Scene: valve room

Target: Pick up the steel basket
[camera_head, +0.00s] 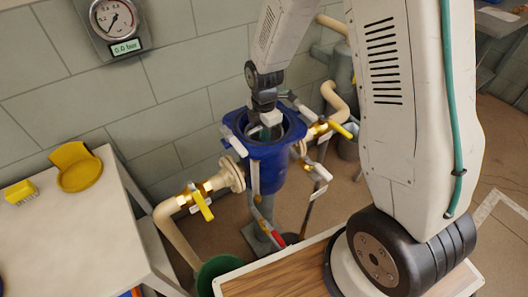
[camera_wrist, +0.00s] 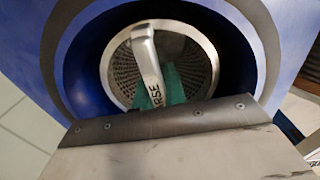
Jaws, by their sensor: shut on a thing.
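The steel basket (camera_wrist: 203,62) sits inside the round opening of the blue housing (camera_wrist: 75,75), its perforated wall showing in the wrist view. Its pale handle (camera_wrist: 147,62) arches over the top and bears dark letters, of which "RSE" can be read. My gripper (camera_wrist: 165,88) is shut on the handle, with green fingers against it. In the head view my gripper (camera_head: 266,128) reaches down into the top of the blue housing (camera_head: 268,172). The basket is hidden there by the housing and my gripper.
Pipes with yellow-handled valves (camera_head: 202,202) join the housing on both sides. Swing clamps (camera_head: 232,141) stand around its rim. A white table (camera_head: 75,240) with a yellow holder (camera_head: 76,168) is at left. A gauge (camera_head: 113,18) hangs on the wall. A green bucket (camera_head: 218,275) stands below.

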